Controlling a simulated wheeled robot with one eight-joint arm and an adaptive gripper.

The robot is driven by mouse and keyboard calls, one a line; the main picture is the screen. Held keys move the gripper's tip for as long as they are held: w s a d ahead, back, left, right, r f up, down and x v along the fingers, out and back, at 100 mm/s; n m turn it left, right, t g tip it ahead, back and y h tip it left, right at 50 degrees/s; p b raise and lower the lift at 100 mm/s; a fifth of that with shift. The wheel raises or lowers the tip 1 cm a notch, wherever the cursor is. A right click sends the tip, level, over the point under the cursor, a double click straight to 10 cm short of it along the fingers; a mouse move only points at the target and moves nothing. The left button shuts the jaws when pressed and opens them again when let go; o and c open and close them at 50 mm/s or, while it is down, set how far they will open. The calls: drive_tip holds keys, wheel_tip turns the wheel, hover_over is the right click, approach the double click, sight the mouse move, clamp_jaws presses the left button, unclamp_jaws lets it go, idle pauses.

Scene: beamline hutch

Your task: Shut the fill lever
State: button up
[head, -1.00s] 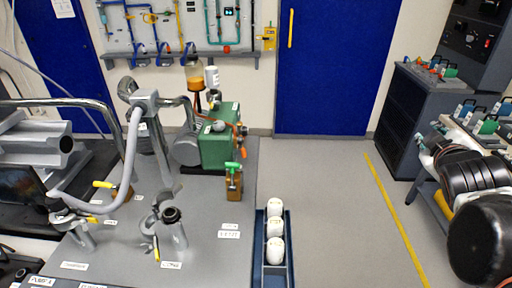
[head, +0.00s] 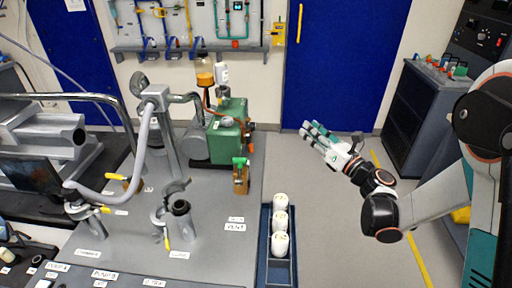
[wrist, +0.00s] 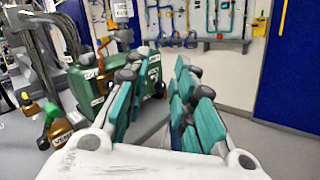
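Several yellow-handled levers show in the head view: one at the back left (head: 118,177), one at the pipe clamp (head: 101,210) and one hanging below the open grey port (head: 167,240). A green-handled valve on a brown block (head: 241,178) stands by the green pump; it also shows at the left of the wrist view (wrist: 57,128). I cannot tell from the small labels which is the fill lever. My gripper (head: 318,135) is in the air over the floor, right of the bench. In the wrist view its fingers (wrist: 160,85) are apart with nothing between them.
The green pump (head: 228,130) stands at the back of the grey bench (head: 130,238). A blue tray (head: 264,250) with white containers (head: 280,222) lies along its right side. A dark cabinet (head: 417,115) stands at the right. Open floor lies between.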

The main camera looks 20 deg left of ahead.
drive_tip(key=s+a+f+n+g+y, duration=0.1)
drive_tip(key=s+a+f+n+g, duration=0.1)
drive_tip(key=a+f+n+g, duration=0.3)
drive_tip(key=s+f+n, duration=0.2)
drive_tip(key=s+f, duration=0.1)
drive_tip(key=f, duration=0.3)
drive_tip(key=b+x, duration=0.3)
drive_tip(key=x, duration=1)
drive_tip(key=shift+a, duration=0.45)
clamp_jaws()
